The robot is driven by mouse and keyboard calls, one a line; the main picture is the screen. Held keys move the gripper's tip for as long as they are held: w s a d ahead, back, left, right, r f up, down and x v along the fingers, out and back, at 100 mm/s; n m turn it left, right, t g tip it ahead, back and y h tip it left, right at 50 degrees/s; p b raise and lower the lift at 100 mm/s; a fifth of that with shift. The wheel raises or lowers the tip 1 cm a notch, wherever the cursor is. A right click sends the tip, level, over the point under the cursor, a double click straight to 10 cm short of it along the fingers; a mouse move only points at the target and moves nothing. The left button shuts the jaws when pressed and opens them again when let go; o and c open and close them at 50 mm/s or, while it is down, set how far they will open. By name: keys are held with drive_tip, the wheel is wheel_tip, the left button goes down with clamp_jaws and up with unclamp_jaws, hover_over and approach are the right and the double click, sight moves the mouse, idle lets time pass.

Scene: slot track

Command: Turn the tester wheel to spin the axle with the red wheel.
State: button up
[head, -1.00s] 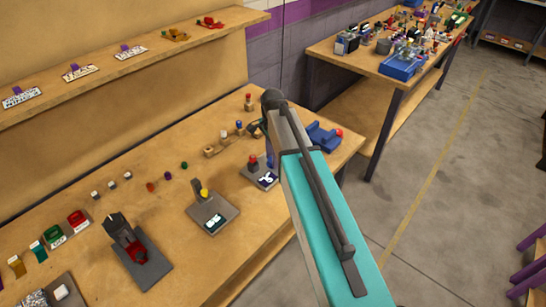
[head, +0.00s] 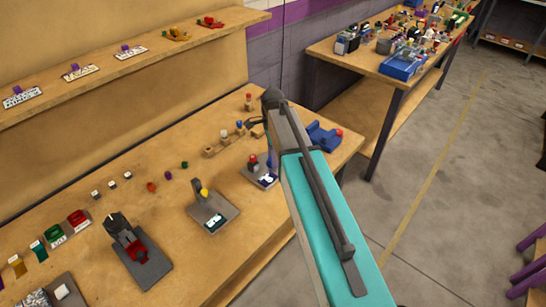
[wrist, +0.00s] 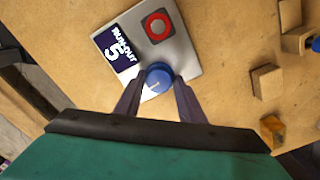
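The runout tester is a grey plate (wrist: 183,52) with a dark label reading "RUNOUT 5" (wrist: 116,46). A red wheel (wrist: 158,26) with a grey centre sits at the plate's far edge in the wrist view; it also shows in the head view (head: 252,159). A blue tester wheel (wrist: 158,74) with a white mark sits at the plate's near edge. My gripper (wrist: 159,83) has one finger on each side of the blue wheel. I cannot tell whether the fingers touch it. In the head view my arm hides part of the plate.
Wooden blocks (wrist: 266,82) lie to the right of the plate in the wrist view. A grey stand with a yellow part (head: 213,211) is left of the tester in the head view. A blue fixture (head: 323,136) stands behind my arm.

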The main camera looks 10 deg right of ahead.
drive_tip(key=shift+r, duration=0.1)
idle(0.3)
wheel_tip(320, 180, up, 14)
drive_tip(key=b, duration=0.2)
drive_tip(key=shift+f+b, duration=0.2)
drive_tip(key=shift+b, duration=0.1)
idle(0.5)
drive_tip(key=shift+s, duration=0.1)
idle(0.4)
